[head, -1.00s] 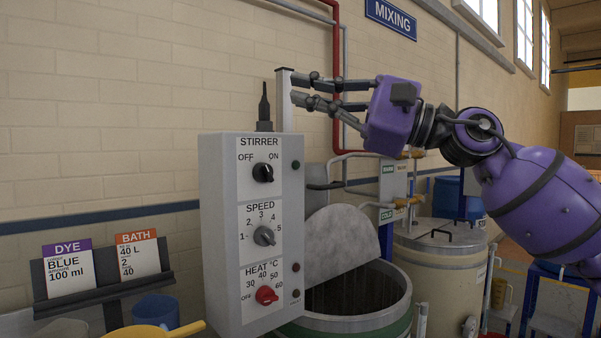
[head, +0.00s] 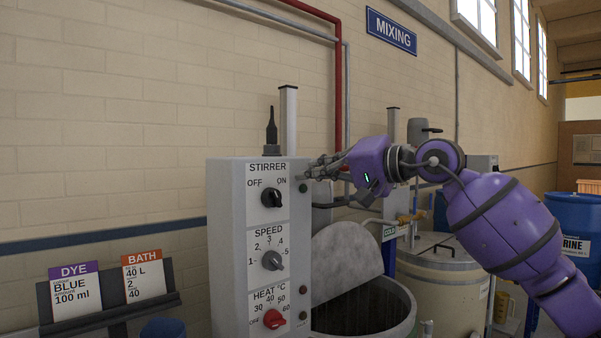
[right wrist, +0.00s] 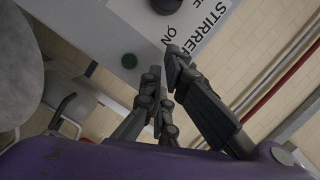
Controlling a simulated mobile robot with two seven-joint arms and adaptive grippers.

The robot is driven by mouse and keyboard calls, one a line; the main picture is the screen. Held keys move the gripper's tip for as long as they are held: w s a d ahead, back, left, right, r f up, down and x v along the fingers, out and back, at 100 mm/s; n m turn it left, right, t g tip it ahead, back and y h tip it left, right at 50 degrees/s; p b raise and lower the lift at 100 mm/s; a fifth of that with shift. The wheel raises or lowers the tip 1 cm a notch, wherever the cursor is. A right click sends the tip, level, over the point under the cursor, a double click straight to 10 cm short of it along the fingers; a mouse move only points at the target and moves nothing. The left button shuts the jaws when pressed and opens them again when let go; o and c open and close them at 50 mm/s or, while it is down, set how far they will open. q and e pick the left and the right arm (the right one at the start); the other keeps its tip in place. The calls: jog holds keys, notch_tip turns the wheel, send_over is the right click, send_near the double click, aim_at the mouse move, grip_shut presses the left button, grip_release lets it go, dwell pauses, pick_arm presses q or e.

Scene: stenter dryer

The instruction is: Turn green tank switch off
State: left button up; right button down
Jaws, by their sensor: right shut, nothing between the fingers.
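The grey control box (head: 228,240) stands beside an open tank (head: 365,312). Its black STIRRER knob (head: 271,197) sits between OFF at left and ON at right; its pale mark seems to lean toward ON. The knob also shows partly at the top edge of the right wrist view (right wrist: 165,4). My right gripper (head: 308,173) is shut and empty, its fingertips at the box's upper right edge, right of the knob and near the ON label. In the right wrist view the fingertips (right wrist: 168,62) point toward the panel; contact cannot be told. My left gripper is out of view.
A dark green lamp (head: 303,188) is right of the STIRRER knob. Below are the SPEED knob (head: 272,260) and red HEAT knob (head: 274,319). A grey post (head: 289,120) rises behind the box. DYE and BATH cards (head: 143,276) stand at left. Space left of the box is open.

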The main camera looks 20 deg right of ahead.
aim_at(274, 198)
jog(key=a, duration=0.1)
jog(key=a+f, duration=0.1)
jog(key=a, duration=0.1)
jog(key=shift+s+a+f+p, duration=0.1)
jog(key=shift+s+f+p, duration=0.05)
jog(key=shift+p, duration=0.25)
jog(key=shift+s+a+f, duration=0.1)
jog(key=shift+s+a, duration=0.05)
jog(key=shift+a, duration=0.05)
jog(key=shift+a+f, duration=0.1)
jog(key=shift+a, duration=0.05)
jog(key=shift+f, duration=0.15)
jog(key=shift+s+a+n+h, duration=0.15)
jog(key=shift+a+n+h, duration=0.25)
jog(key=shift+n, duration=0.3)
jog(key=shift+s+a+r+n, duration=0.15)
jog(key=shift+a+r+n, duration=0.25)
jog(key=shift+n, duration=0.5)
jog(key=shift+a+f, duration=0.1)
jog(key=shift+f, duration=0.05)
jog(key=shift+h, duration=0.3)
